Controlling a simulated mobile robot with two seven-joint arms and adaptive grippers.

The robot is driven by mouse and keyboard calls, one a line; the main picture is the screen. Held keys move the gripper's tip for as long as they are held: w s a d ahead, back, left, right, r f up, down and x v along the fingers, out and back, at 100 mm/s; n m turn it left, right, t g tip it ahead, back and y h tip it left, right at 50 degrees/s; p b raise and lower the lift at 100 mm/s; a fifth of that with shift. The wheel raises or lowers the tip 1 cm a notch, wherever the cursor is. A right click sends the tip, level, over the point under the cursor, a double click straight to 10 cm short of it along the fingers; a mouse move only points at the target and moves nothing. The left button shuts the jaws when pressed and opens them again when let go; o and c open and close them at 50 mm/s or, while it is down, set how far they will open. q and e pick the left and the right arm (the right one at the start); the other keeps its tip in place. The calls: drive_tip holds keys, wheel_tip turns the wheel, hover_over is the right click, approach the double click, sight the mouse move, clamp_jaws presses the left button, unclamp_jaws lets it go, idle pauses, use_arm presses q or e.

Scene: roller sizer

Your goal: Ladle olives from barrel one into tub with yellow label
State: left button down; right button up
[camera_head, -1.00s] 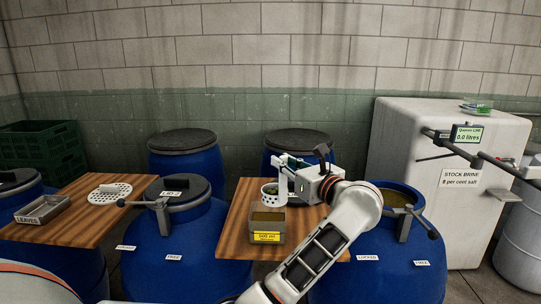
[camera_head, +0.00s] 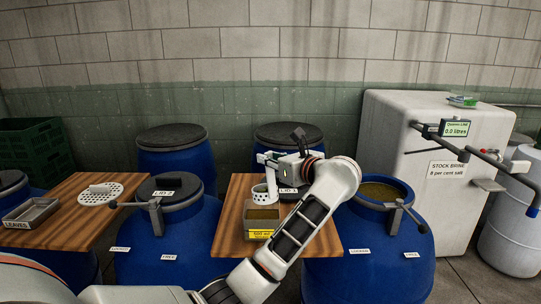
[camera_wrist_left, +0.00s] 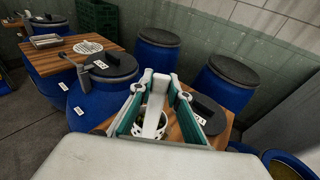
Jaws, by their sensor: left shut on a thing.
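My left gripper (camera_head: 264,160) is shut on the white handle (camera_wrist_left: 153,122) of a perforated ladle. The ladle's white cup (camera_head: 260,193) hangs below the fingers, over the wooden board behind the tub; the wrist view shows something dark or greenish inside the cup. The grey tub with the yellow label (camera_head: 259,234) stands on the board's front, with a brownish-green surface inside. The open blue barrel (camera_head: 350,255) at the right holds brownish-green contents; the lid marked LID 1 (camera_head: 287,190) lies on the board, partly hidden by my gripper. My right gripper is out of view.
A closed blue barrel with LID 2 (camera_head: 168,188) stands left of the board (camera_head: 229,215). A perforated white disc (camera_head: 101,194) and a LEAVES tray (camera_head: 30,213) lie on the left board. The stock brine tank (camera_head: 385,120) and grey pipes flank the open barrel.

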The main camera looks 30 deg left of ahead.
use_arm(q)
drive_tip(key=w+a+f+g+h+p, duration=0.2)
drive_tip(key=a+f+h+p, duration=0.1)
drive_tip(key=a+h, duration=0.3)
drive_tip(key=w+a+f+g+h+p, duration=0.3)
drive_tip(key=a+f+h+p, duration=0.1)
drive_tip(key=a+h, duration=0.2)
drive_tip(key=shift+w+f+g+h, duration=0.2)
drive_tip(key=shift+f+g+h, duration=0.1)
drive_tip(key=shift+f, duration=0.05)
idle(2.5)
